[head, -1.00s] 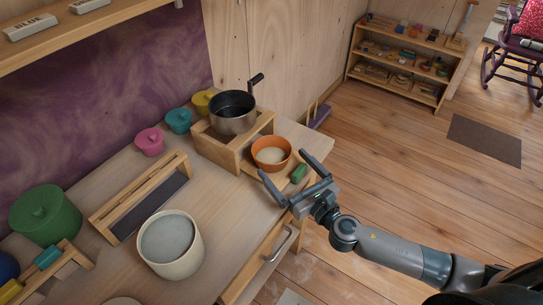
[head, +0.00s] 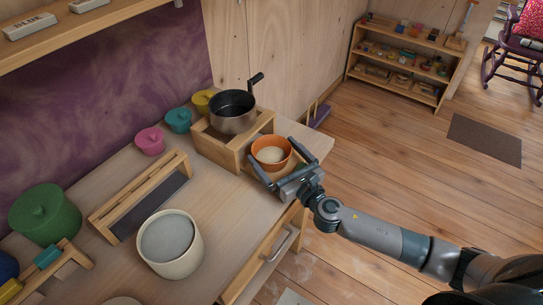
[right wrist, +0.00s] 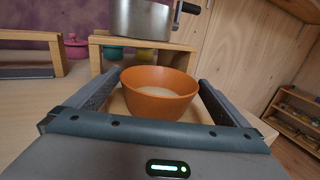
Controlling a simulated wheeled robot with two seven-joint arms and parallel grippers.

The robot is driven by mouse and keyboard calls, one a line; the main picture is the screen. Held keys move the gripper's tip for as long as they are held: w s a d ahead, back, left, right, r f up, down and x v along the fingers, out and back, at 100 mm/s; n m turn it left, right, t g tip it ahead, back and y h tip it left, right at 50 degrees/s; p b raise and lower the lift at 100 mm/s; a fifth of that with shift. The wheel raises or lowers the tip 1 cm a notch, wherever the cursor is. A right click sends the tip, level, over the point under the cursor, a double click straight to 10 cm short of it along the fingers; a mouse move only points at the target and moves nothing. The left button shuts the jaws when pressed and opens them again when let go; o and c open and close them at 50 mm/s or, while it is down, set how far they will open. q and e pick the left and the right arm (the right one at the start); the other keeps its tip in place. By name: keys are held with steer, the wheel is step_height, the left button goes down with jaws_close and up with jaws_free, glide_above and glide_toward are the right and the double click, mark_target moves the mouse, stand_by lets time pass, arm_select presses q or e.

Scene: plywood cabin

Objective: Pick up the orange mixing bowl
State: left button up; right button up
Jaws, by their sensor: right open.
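The orange mixing bowl (head: 271,153) stands upright near the right end of the workbench, in front of the wooden stand, with something pale inside it. My right gripper (head: 270,164) is open, with one finger on each side of the bowl. In the right wrist view the bowl (right wrist: 158,92) sits between the two spread fingers (right wrist: 158,105); small gaps seem to show on both sides, but I cannot tell whether either finger touches. My left gripper is not in view.
A wooden rack (head: 140,195), a cream pot (head: 170,245) and a green lidded pot (head: 45,213) stand to the left. A drawer handle (head: 280,245) juts from the bench front.

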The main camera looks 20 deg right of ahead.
stand_by(0.3)
steer(key=c, duration=1)
